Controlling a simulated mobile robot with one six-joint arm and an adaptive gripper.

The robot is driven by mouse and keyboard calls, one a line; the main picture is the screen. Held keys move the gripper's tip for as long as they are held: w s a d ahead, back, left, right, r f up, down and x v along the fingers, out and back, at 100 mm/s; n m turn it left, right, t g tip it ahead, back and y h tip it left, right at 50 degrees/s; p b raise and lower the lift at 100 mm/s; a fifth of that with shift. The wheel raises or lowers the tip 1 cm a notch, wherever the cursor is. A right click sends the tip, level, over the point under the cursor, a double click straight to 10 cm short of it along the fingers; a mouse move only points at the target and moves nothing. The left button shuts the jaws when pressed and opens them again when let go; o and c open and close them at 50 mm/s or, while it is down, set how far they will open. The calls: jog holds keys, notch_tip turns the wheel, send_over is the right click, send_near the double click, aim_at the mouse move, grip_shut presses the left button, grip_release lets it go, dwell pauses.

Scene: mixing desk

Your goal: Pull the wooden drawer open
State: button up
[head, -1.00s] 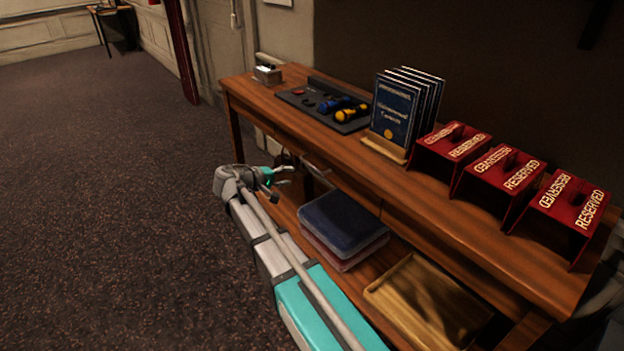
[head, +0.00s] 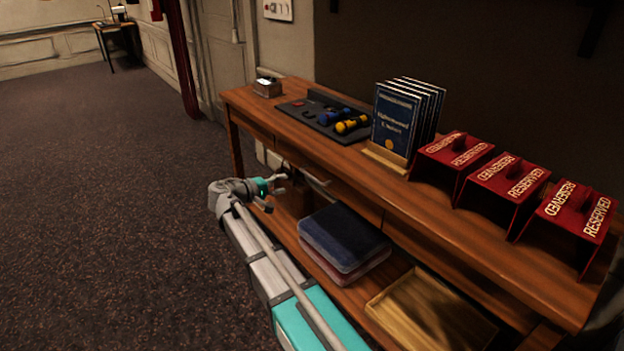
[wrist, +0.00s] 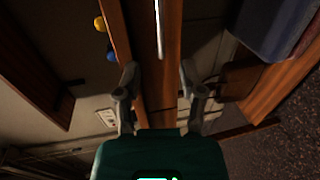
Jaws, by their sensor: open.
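The wooden drawer (head: 350,201) is in the front of the wooden table, under its top, and looks closed. My gripper is open and empty, close to the table front at the left end of the handle. In the wrist view the handle (wrist: 158,30) is a bright line beyond the fingertips, running away between them. There my gripper (wrist: 158,76) has one finger on each side of the brown front board. I cannot tell whether the fingers touch the wood.
On the tabletop (head: 262,121) are a small box (head: 267,87), a dark tool tray (head: 302,115), a stand of blue booklets (head: 396,120) and red RESERVED signs (head: 453,150). The carpet at left is clear.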

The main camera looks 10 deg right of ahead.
aim_at(312, 177)
jog(key=b+x, duration=0.2)
jog(key=x, duration=1)
jog(key=shift+d, duration=0.15)
grip_shut()
